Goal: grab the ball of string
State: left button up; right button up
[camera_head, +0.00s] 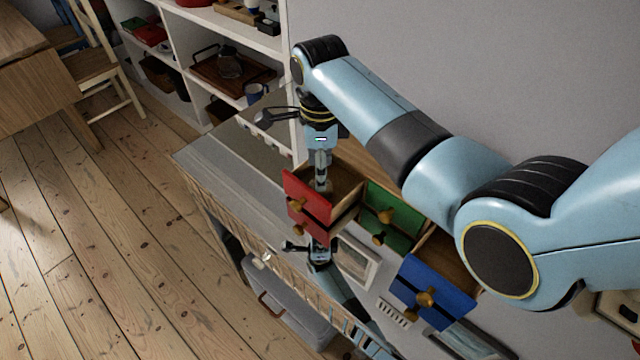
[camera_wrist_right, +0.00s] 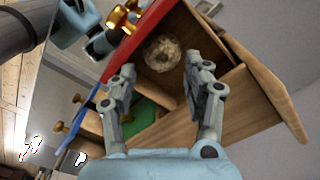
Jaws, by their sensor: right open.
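The ball of string (camera_wrist_right: 163,53) is a pale tan, round bundle. In the right wrist view it lies inside an open wooden drawer, close to the red drawer front (camera_head: 303,195). My right gripper (camera_head: 322,185) points down into this drawer in the head view, and its arm hides part of the scene. In the right wrist view the right gripper (camera_wrist_right: 157,80) has its two fingers apart, with nothing between the tips; the ball shows just beyond them. I cannot make out the ball in the head view. My left gripper is not in view.
A green drawer (camera_head: 390,210) and an open blue drawer (camera_head: 430,290) sit beside the red one. The glossy cabinet top (camera_head: 225,155) mirrors the arm and drawers. A white shelf (camera_head: 185,60) with trays stands behind; a chair (camera_head: 100,65) is at far left.

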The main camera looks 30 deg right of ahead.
jog(key=shift+w+f, duration=0.1)
jog(key=shift+f, duration=0.35)
notch_tip(320, 180, down, 5)
jog(key=shift+d+r+b, duration=0.1)
jog(key=shift+r+b, duration=0.05)
jog(key=shift+b, duration=0.2)
jog(key=shift+f, duration=0.2)
jog(key=shift+c, duration=0.5)
jog(key=c, duration=0.4)
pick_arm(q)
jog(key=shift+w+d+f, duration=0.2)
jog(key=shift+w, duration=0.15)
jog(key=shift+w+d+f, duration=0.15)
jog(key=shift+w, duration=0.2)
pick_arm(e)
jog(key=c, duration=0.3)
